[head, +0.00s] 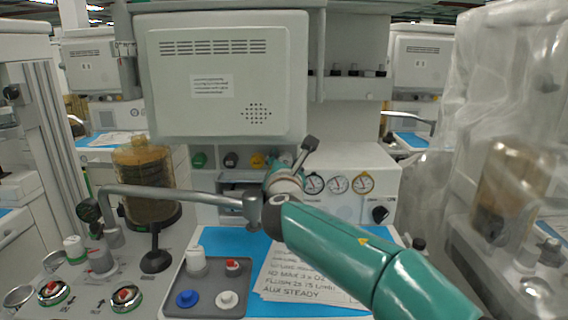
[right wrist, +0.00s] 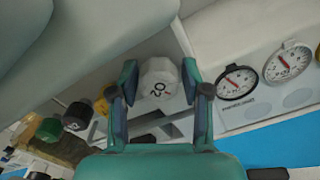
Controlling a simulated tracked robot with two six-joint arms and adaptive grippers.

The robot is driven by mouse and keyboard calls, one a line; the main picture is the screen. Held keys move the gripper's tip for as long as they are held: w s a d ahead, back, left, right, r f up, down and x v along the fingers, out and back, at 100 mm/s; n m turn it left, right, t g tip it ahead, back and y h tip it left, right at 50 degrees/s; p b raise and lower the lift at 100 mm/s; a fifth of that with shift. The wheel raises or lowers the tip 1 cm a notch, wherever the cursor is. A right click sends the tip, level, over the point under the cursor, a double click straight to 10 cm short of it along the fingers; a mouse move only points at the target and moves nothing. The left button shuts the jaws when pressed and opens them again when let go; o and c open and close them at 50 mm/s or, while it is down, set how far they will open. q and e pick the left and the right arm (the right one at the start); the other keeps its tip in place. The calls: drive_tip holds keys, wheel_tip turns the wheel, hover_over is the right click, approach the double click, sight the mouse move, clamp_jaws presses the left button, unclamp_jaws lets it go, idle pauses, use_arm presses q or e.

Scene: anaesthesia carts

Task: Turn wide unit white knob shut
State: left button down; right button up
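The white knob (right wrist: 160,82), marked O2, sits on the wide unit's front panel in the right wrist view. My right gripper (right wrist: 159,82) has one finger on each side of it. The fingers are apart, with a thin gap showing beside the knob; contact is hard to judge. In the head view my right gripper (head: 284,166) is at the panel below the big grey housing (head: 220,100) and hides the white knob. My left gripper is not in view.
Green (head: 198,159), black (head: 231,159) and yellow (head: 257,160) knobs stand left of my gripper. Round gauges (head: 338,184) are to the right. A grey metal arm (head: 180,195) crosses in front. A tray (head: 215,268) with small caps and papers (head: 305,280) lie on the blue worktop.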

drive_tip(key=s, duration=1.2)
drive_tip(key=shift+o, duration=0.3)
